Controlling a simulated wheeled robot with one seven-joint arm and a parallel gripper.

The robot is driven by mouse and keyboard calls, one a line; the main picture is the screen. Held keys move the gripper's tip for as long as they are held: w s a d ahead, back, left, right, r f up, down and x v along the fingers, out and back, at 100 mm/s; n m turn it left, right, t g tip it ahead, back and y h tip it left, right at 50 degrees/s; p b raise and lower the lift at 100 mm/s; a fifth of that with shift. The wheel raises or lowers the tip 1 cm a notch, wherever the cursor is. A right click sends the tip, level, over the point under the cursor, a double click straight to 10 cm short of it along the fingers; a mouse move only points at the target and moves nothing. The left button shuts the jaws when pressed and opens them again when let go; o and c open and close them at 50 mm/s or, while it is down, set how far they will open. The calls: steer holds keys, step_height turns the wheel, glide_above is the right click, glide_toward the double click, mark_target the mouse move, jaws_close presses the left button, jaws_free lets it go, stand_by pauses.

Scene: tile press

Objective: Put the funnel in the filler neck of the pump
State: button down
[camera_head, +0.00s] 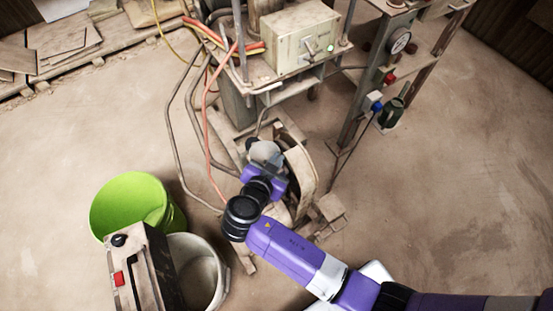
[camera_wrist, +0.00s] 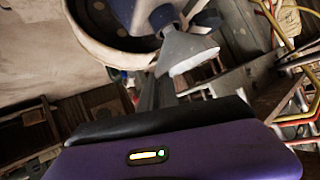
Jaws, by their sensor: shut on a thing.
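My gripper (camera_head: 268,166) is shut on the pale grey funnel (camera_head: 265,151) beside the pump in the head view. In the wrist view the funnel (camera_wrist: 186,52) shows as a grey cone with a pale wide rim, just beyond my gripper. The pump (camera_head: 298,172), with a large round dusty guard or wheel, stands on the floor frame right of my gripper. The round part of the pump (camera_wrist: 88,42) also shows at the top of the wrist view. I cannot make out the filler neck, nor whether the funnel touches it.
A press frame with a control box (camera_head: 300,42) and gauge (camera_head: 400,42) stands behind the pump. Hoses and pipes run down on its left. A green bucket (camera_head: 130,200), a pale bucket (camera_head: 205,270) and a dusty case (camera_head: 140,265) stand front left.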

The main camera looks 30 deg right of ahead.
steer(key=shift+f, duration=0.2)
steer(key=c, duration=1.5)
jaws_free()
steer(key=shift+v, duration=3.9)
